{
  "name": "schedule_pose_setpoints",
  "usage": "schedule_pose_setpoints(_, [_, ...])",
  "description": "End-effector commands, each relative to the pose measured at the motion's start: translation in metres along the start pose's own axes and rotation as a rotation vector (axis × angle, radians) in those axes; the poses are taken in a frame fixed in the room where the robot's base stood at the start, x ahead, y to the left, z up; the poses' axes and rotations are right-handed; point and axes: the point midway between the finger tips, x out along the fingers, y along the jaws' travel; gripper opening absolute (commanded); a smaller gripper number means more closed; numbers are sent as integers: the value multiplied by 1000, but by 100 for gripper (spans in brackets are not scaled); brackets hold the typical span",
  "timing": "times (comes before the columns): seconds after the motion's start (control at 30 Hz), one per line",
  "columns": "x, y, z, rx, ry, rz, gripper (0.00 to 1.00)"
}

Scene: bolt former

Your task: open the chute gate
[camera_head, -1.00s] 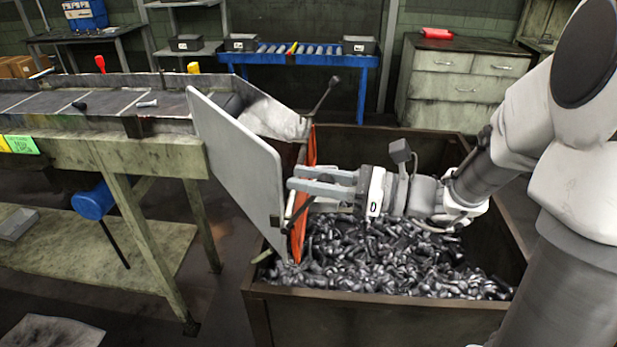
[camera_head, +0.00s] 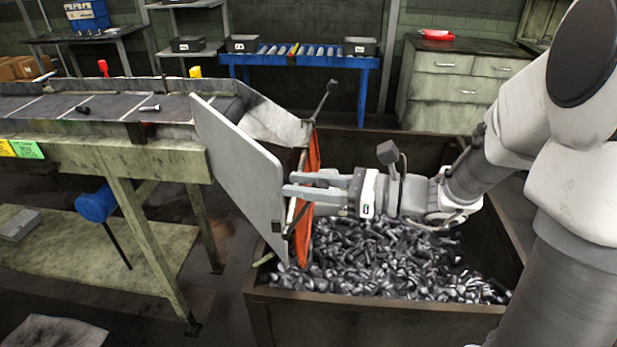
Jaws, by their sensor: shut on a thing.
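The chute (camera_head: 275,122) slopes down from the end of the conveyor, with a grey side plate (camera_head: 240,160) on its near side. The chute gate (camera_head: 312,158), an orange-red panel seen nearly edge-on, stands at the chute's lower end above the bolt bin. A dark lever (camera_head: 326,95) sticks up by its top. My gripper (camera_head: 287,184) comes from the right, its fingers across the gate's near edge and by the side plate. It is shut on the gate's handle, seemingly the bar (camera_head: 297,216) at that edge. The exact grip is hard to see.
A brown bin (camera_head: 380,312) full of bolts (camera_head: 390,260) lies below my gripper. Two loose bolts lie on the conveyor (camera_head: 120,100) at left. A blue roller table (camera_head: 300,60) and a grey cabinet (camera_head: 460,80) stand behind.

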Motion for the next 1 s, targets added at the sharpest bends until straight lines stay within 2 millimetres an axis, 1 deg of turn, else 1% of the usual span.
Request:
schedule_pose_setpoints(0.03, [2, 0, 6, -4, 19, -3, 0])
schedule_pose_setpoints(0.2, [5, 0, 4, -10, 51, -5, 0])
schedule_pose_setpoints(0.47, [5, 0, 2, -11, 52, -6, 0])
schedule_pose_setpoints(0.5, [5, 0, 2, -11, 52, -6, 37])
schedule_pose_setpoints(0.63, [5, 0, 2, -10, 52, -5, 61])
schedule_pose_setpoints(0.67, [5, 0, 2, -10, 52, -5, 62])
schedule_pose_setpoints(1.0, [6, 1, 2, -9, 51, -3, 62])
